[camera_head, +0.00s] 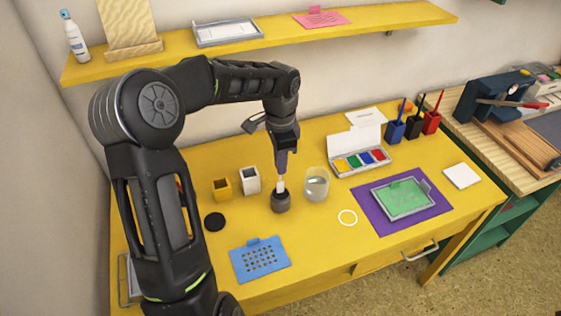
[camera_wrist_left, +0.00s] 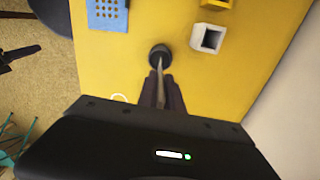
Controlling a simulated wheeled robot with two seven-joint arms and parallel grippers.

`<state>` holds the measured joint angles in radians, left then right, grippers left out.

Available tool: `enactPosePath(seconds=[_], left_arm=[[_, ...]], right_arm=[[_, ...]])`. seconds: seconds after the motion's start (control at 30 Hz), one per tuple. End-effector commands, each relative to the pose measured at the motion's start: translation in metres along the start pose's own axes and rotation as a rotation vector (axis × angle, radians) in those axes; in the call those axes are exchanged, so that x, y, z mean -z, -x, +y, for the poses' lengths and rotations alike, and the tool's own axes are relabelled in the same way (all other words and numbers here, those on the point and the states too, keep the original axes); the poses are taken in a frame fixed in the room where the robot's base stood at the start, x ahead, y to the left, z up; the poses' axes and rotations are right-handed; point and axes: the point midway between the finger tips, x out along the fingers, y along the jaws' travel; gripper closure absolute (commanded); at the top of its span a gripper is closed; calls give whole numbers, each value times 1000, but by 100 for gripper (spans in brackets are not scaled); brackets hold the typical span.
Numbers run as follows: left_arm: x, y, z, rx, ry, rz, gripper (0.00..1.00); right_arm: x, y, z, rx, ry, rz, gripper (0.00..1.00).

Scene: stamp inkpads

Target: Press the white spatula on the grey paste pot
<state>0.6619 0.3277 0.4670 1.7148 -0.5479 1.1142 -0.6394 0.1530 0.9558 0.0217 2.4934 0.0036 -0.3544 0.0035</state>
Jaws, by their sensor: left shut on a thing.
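The grey paste pot (camera_head: 281,203) stands on the yellow desk, near its middle. My left gripper (camera_head: 281,172) is directly above it, pointing down, shut on the white spatula (camera_head: 281,186). The spatula is upright and its lower end is at the pot's mouth; whether it touches the paste is hidden. In the left wrist view the spatula (camera_wrist_left: 160,78) runs between the fingers toward the dark pot (camera_wrist_left: 159,54).
A glass jar (camera_head: 316,184) stands close right of the pot. White (camera_head: 250,181) and yellow (camera_head: 222,188) square holders stand left, with a black disc (camera_head: 214,222) in front. A blue perforated card (camera_head: 260,260) lies at the front. A purple mat (camera_head: 375,222) lies right.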

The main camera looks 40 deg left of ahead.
Motion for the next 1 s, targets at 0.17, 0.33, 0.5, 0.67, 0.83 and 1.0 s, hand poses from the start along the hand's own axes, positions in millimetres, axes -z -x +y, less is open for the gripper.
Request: enactPosePath(seconds=[0.17,0.33,0.5,0.67,0.83,1.0], left_arm=[[0,0,0,0,0,0,100],[0,-2,0,0,0,0,100],[0,-4,0,0,0,0,100],[0,-6,0,0,0,0,100],[0,-8,0,0,0,0,100],[0,-10,0,0,0,0,100]], right_arm=[[0,0,0,0,0,0,64],[0,-2,1,0,0,0,64],[0,-3,1,0,0,0,64],[0,-4,2,0,0,0,64],[0,-5,2,0,0,0,64],[0,-7,3,0,0,0,64]])
